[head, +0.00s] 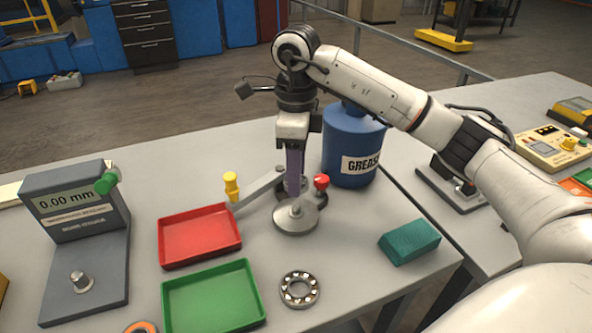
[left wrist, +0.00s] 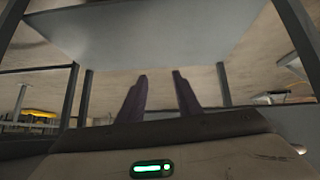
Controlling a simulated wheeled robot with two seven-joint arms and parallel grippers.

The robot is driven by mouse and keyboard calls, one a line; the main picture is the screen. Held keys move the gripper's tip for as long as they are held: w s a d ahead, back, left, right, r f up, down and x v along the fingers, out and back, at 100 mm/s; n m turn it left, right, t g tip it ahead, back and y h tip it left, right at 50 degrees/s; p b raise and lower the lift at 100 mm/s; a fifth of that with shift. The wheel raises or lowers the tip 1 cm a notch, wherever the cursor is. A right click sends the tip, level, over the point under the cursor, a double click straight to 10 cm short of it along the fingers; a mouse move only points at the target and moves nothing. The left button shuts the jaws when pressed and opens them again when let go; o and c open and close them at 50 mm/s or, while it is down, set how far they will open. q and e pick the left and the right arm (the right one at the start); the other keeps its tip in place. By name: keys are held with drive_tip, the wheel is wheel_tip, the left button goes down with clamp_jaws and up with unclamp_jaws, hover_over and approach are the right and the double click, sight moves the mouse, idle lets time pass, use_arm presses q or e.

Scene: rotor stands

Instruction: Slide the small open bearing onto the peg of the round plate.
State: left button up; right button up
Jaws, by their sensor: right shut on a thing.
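The round plate (head: 296,221) is a grey metal disc lying on the table, with a short peg (head: 296,208) standing at its middle. My right gripper (head: 294,184) points down just behind the peg. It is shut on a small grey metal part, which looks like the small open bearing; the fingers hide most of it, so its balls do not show. Whether this part touches the plate I cannot tell. Another open bearing (head: 300,289), with its balls showing, lies flat in front of the plate. My left gripper (left wrist: 160,78) shows only in the left wrist view, open and empty.
A red tray (head: 200,263) and a green tray (head: 214,329) stand left of the plate. A yellow-handled lever (head: 232,187) and a red knob (head: 321,182) are close to the gripper. A blue grease can (head: 350,128) stands behind, a teal block (head: 409,242) at right.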

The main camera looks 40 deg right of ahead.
drive_tip(key=b, duration=0.3)
hover_over(296, 207)
drive_tip(key=shift+f, duration=2.2)
drive_tip(key=shift+r, duration=0.2)
drive_tip(key=shift+f, duration=0.1)
drive_tip(key=shift+f, duration=0.4)
drive_tip(key=shift+f+b, duration=0.25)
drive_tip(key=shift+b, duration=0.1)
drive_tip(key=shift+f, duration=0.35)
drive_tip(key=shift+f+b, duration=0.2)
drive_tip(key=shift+b, duration=0.1)
